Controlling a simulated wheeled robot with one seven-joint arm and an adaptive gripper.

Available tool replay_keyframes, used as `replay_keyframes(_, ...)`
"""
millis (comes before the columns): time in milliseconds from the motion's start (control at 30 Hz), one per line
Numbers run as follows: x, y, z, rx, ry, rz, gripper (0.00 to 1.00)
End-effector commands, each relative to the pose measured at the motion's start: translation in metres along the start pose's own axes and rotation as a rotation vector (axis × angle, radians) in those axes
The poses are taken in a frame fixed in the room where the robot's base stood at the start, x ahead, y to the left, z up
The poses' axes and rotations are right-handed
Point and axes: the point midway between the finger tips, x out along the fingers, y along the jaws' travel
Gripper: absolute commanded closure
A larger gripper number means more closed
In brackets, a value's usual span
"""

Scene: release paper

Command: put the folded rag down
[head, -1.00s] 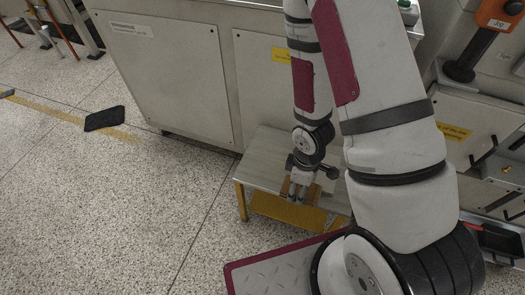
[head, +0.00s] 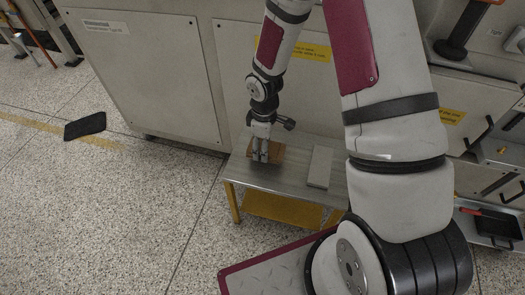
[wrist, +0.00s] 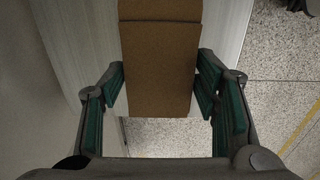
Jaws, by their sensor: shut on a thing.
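The folded rag (wrist: 160,60) is brown and fills the space between my fingers in the wrist view. In the head view it shows as a small brown patch (head: 277,152) at my fingers. My gripper (head: 261,158) points down over the left part of a low grey bench (head: 285,178) and is shut on the rag. In the wrist view my gripper (wrist: 160,92) has its green pads along both sides of the rag. I cannot tell whether the rag touches the bench top.
A grey slab (head: 320,167) lies on the bench to the right of the rag. A pale cabinet (head: 150,75) stands behind the bench. A black flat object (head: 85,126) lies on the speckled floor at the left. A dark tray (head: 492,222) is at the right.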

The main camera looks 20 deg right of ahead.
Motion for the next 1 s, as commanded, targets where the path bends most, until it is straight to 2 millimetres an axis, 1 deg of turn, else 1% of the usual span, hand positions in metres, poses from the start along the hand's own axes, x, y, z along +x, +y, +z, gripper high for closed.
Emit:
replay_keyframes(100,0.001,0.007,-0.007,0.001,0.001,0.0,0.7)
replay_keyframes(233,0.024,0.005,-0.006,0.0,-0.001,-0.002,0.7)
replay_keyframes(333,0.035,0.006,-0.005,0.001,-0.001,-0.001,0.7)
replay_keyframes(633,0.036,0.006,-0.005,0.001,0.0,0.0,0.7)
replay_keyframes(733,0.039,0.006,-0.005,0.001,0.0,0.0,0.7)
replay_keyframes(767,0.039,0.006,-0.005,0.001,0.0,0.0,0.4)
replay_keyframes(800,0.038,0.006,-0.005,0.001,0.0,0.0,0.31)
replay_keyframes(833,0.038,0.006,-0.005,0.001,0.0,0.0,0.24)
replay_keyframes(1000,0.038,0.006,-0.005,0.001,0.0,0.0,0.24)
